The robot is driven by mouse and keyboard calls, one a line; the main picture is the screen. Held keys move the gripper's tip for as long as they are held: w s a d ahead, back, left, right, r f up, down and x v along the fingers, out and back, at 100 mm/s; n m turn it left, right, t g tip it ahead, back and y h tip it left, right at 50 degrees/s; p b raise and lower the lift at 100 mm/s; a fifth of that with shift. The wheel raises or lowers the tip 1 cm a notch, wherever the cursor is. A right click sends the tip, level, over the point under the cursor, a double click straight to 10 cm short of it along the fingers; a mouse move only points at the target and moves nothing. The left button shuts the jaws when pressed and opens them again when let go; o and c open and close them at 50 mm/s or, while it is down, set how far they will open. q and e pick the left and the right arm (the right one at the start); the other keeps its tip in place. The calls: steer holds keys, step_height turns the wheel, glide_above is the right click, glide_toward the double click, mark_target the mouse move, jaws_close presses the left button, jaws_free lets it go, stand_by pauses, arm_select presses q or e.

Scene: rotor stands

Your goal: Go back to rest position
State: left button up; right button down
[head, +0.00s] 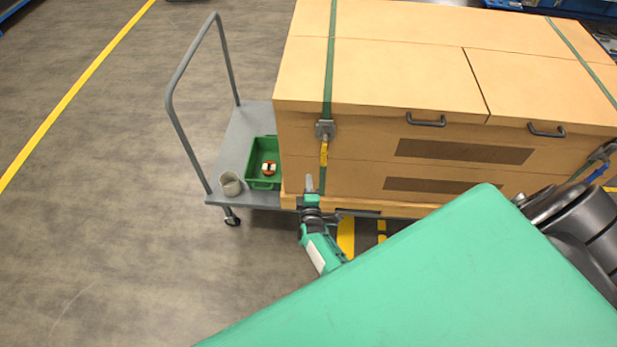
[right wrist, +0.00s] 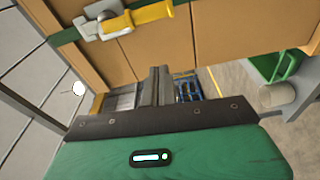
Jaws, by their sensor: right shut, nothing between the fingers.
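My right gripper (head: 309,184) is in front of the lower left part of a large tan crate (head: 400,70), just below a strap buckle with a yellow handle (head: 324,152). Its fingers also show in the right wrist view (right wrist: 157,86), close together with nothing between them. In that view the yellow handle (right wrist: 150,13) is above the fingers and apart from them. My left gripper does not show in either view.
The crate stands on a grey cart (head: 237,140) with a tall handle rail. A green bin (head: 264,182) and a grey cup (head: 230,184) sit on the cart's left end. A second buckle with a blue handle (head: 597,172) is at the right. Floor at left is clear.

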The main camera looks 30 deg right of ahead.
stand_by(0.4)
steer(key=s+a+f+m+g+y+b, duration=0.2)
steer(key=s+a+f+g+y, duration=0.15)
steer(key=s+f, duration=0.8)
steer(key=s+a+f+m+g+y+b, duration=0.1)
steer(key=s+a+f+g+y+b, duration=0.25)
steer(key=s+f, duration=0.75)
steer(key=s+f+m+g+b, duration=0.1)
steer(key=s+f, duration=0.4)
steer(key=s, duration=0.5)
steer(key=s+d+f+m+g, duration=0.1)
steer(key=s+f+m+g, duration=0.2)
steer(key=s+f, duration=0.3)
steer(key=s+f+m+g+y+b, duration=0.1)
steer(key=s+f+g, duration=0.3)
steer(key=s, duration=1)
steer(key=shift+s+d+f+m+b, duration=0.2)
steer(key=shift+d+f+m+b, duration=0.15)
steer(key=shift+f+m, duration=0.45)
steer(key=shift+f, duration=0.15)
